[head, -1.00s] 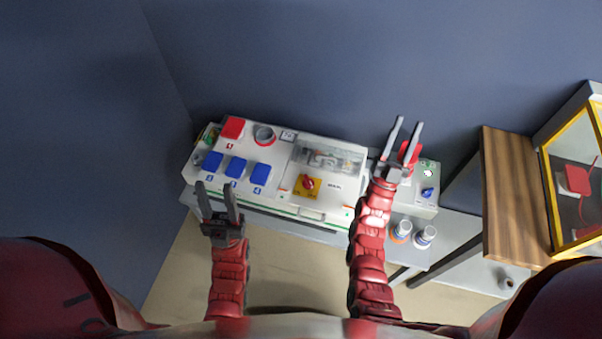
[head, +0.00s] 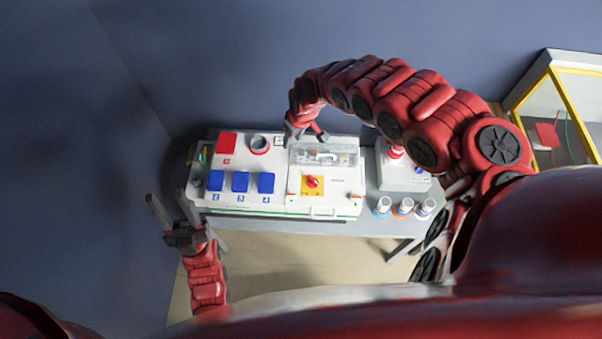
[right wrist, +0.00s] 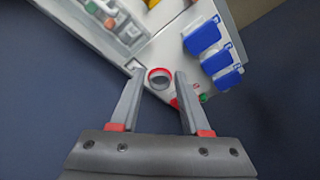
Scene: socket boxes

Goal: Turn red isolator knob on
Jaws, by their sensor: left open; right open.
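The red isolator knob (head: 313,182) sits on a yellow square plate on the front of the white socket box (head: 345,203), right of the blue sockets. A bit of the yellow plate shows at the top edge of the right wrist view (right wrist: 152,3); the knob itself does not show clearly there. My right gripper (head: 290,140) is above the back of the box, left of the clear window and apart from the knob. In the right wrist view its open, empty fingers (right wrist: 160,75) point at a round grey socket with a red rim. My left gripper (head: 165,203) is open and empty, left of the box.
Blue sockets (head: 240,182) and a red socket (head: 227,143) are on the box's left half. A smaller grey box (head: 400,178) with a red button (head: 396,152) stands to the right, with several capped bottles (head: 403,207) in front. A yellow-framed case (head: 560,110) is far right.

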